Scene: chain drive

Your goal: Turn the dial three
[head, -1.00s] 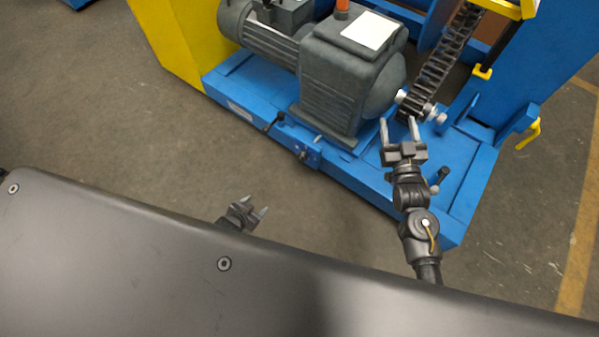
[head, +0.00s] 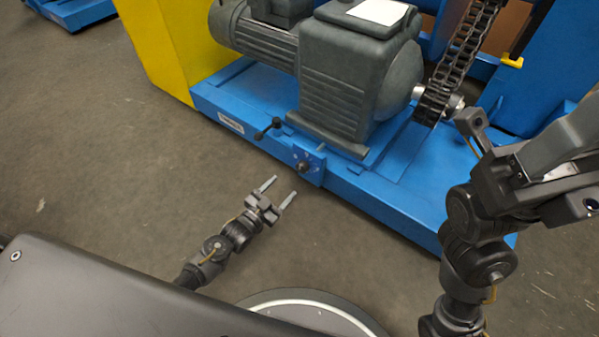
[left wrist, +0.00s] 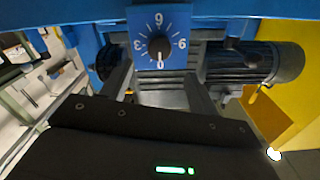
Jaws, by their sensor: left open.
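The dial (left wrist: 159,47) is a black round knob on a blue plate with white numbers and tick marks, seen in the left wrist view. There 6 is at the top, 9 right, 0 at the bottom and 3 left; its pointer seems to be toward 0. In the head view the dial (head: 303,167) is small, on the front edge of the blue base. My left gripper (head: 279,191) is open and empty, just in front of the dial and apart from it, its fingers toward the plate. My right gripper (head: 525,165) is at the right, close to the camera; its jaw opening is unclear.
A black handle (head: 268,128) sticks out left of the dial plate. The blue base (head: 390,205) carries a grey motor and gearbox (head: 355,75). A chain (head: 455,65) runs up at the right. A yellow panel (head: 165,45) stands left. The floor in front is clear.

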